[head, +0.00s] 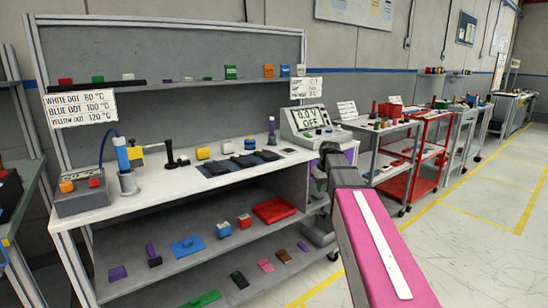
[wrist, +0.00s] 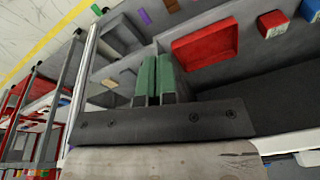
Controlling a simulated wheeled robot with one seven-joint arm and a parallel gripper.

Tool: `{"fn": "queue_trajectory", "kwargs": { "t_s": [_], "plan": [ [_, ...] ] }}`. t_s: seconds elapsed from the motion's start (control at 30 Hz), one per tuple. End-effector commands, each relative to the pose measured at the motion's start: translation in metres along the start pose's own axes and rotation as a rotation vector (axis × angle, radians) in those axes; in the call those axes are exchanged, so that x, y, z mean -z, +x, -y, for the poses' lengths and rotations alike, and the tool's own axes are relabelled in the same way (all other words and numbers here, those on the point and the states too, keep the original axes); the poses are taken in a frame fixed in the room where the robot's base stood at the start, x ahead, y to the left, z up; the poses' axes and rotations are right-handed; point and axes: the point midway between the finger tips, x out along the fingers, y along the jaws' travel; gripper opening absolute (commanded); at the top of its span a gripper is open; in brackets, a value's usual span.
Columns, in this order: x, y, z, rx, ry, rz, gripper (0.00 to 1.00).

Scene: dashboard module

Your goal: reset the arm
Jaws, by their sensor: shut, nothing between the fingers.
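My gripper (wrist: 154,62) shows in the wrist view with its two green fingers side by side and touching, shut and empty. In the head view my arm's pink link reaches from the bottom right toward the right end of the workbench (head: 180,180); my fingers cannot be made out there. In the wrist view the fingers point toward shelf space, with a red tray (wrist: 205,45) just to their right. The same red tray lies on the bench's lower shelf in the head view (head: 273,210).
A meter reading "0.0 V OFF" (head: 309,119) stands at the bench's right end, close to my arm. A soldering station (head: 80,195) stands at the left. Several small parts lie on the lower shelves. A red cart (head: 432,140) stands beyond; open floor (head: 490,190) lies at right.

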Motion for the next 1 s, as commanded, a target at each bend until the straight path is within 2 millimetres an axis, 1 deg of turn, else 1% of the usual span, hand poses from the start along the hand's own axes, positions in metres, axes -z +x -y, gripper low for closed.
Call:
{"fn": "queue_trajectory", "kwargs": {
  "t_s": [0.03,0.1,0.17,0.3,0.37,0.5,0.6,0.7,0.8,0.9,1.0],
  "plan": [
    [-0.022,0.02,0.007,-0.002,0.022,0.015,0.0],
    [-0.043,0.043,0.012,-0.009,0.053,0.03,0.0],
    [-0.062,0.061,0.017,-0.014,0.079,0.044,0.0],
    [-0.106,0.101,0.029,-0.028,0.138,0.072,0.0],
    [-0.126,0.116,0.034,-0.035,0.163,0.085,0.0],
    [-0.173,0.148,0.046,-0.051,0.219,0.112,0.0],
    [-0.204,0.166,0.054,-0.063,0.254,0.129,0.0],
    [-0.228,0.179,0.061,-0.073,0.282,0.143,0.0],
    [-0.244,0.187,0.065,-0.08,0.302,0.152,0.0],
    [-0.251,0.191,0.067,-0.085,0.312,0.155,0.0],
    [-0.253,0.192,0.067,-0.086,0.314,0.155,0.0]
  ]
}}
